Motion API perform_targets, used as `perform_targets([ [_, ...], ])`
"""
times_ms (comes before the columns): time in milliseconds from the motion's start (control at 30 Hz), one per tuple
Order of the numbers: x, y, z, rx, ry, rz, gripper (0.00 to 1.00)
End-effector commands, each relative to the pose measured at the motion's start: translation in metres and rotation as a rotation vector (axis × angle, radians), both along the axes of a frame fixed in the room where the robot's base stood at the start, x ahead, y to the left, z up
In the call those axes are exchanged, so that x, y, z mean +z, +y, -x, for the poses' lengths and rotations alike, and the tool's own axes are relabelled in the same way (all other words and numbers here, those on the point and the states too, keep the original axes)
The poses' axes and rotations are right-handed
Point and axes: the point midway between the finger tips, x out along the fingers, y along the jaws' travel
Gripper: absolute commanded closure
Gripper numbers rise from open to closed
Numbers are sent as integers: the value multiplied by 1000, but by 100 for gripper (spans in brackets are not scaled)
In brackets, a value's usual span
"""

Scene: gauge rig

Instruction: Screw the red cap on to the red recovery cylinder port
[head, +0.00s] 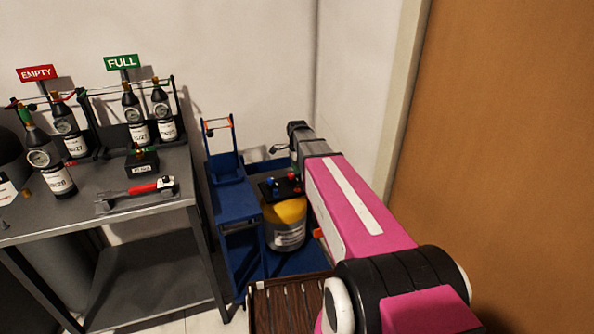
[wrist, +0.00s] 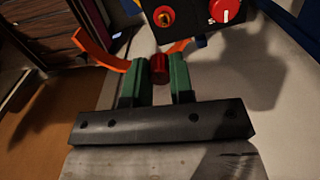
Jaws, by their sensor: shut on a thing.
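My gripper (wrist: 159,78) is shut on the small red cap (wrist: 159,66), which sits between its two green fingertips in the wrist view. A brass port with a red ring (wrist: 164,17) is on the black block, just beyond the cap and apart from it. A red knob with a white mark (wrist: 225,9) is to the right of that port. In the head view the recovery cylinder (head: 286,232) is grey with a yellow top, and the black block (head: 275,191) with red and blue fittings is above it. The cap cannot be made out in the head view.
The cylinder stands by a blue cart frame (head: 236,204), close to my arm. An orange curved band (wrist: 96,48) lies left of the fingers. A grey bench (head: 130,205) at left holds several black bottles and a red-handled wrench (head: 150,188). A brown panel (head: 510,150) is at right.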

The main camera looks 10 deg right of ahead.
Motion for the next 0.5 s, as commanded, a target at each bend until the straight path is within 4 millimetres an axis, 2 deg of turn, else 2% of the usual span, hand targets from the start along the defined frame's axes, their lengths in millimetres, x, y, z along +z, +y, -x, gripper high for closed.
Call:
perform_targets([
  [167, -13, 0, -6, -92, 0, 0, 100],
  [500, -14, 0, -6, -107, 0, 0, 100],
])
